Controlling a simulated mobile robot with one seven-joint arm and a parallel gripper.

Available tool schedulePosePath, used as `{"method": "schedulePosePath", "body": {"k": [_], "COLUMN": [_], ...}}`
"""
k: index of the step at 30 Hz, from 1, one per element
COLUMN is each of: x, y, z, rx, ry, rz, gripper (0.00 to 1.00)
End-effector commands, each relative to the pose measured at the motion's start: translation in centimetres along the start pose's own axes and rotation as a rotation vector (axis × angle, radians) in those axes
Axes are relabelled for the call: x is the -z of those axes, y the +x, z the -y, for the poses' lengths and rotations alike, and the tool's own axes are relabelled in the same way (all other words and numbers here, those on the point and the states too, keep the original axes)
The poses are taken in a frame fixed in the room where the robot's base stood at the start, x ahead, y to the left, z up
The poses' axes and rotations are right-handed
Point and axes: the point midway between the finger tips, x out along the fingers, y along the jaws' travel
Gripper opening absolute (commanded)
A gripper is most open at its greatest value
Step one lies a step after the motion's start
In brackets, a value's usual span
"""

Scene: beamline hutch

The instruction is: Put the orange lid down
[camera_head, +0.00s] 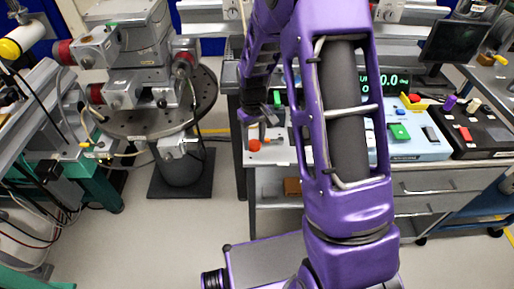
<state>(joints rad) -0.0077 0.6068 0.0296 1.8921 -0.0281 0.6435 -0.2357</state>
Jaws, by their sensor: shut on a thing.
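The orange lid (255,145) shows as a small round orange shape at the left end of the workbench (262,158). My gripper (260,131) points down just above it and is shut on it. The fingertips are small and partly dark here, so the exact grip is hard to see. I cannot tell whether the lid touches the bench top or hangs slightly above it. My own purple arm hides the middle of the bench.
A green object (277,97) stands behind my gripper. To the right are a light-blue case (425,150) and a black case (480,138) with coloured parts. A round perforated stage (190,112) stands left of the bench, with open floor between.

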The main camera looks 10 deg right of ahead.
Motion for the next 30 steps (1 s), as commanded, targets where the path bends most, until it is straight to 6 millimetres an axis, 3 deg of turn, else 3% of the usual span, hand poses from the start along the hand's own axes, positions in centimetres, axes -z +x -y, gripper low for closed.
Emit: {"method": "schedulePosePath", "body": {"k": [9, 20, 21, 26, 30], "x": [-0.1, 0.0, 0.0, 0.0, 0.0], "y": [3.8, 4.2, 4.1, 4.1, 4.1], "z": [0.0, 0.0, 0.0, 0.0, 0.0], "rx": [0.0, 0.0, 0.0, 0.0, 0.0], "ry": [0.001, 0.001, 0.001, 0.001, 0.001], "rz": [0.002, 0.0, -0.001, 0.0, 0.0], "gripper": [0.0, 0.0, 0.55, 0.83, 0.83]}}
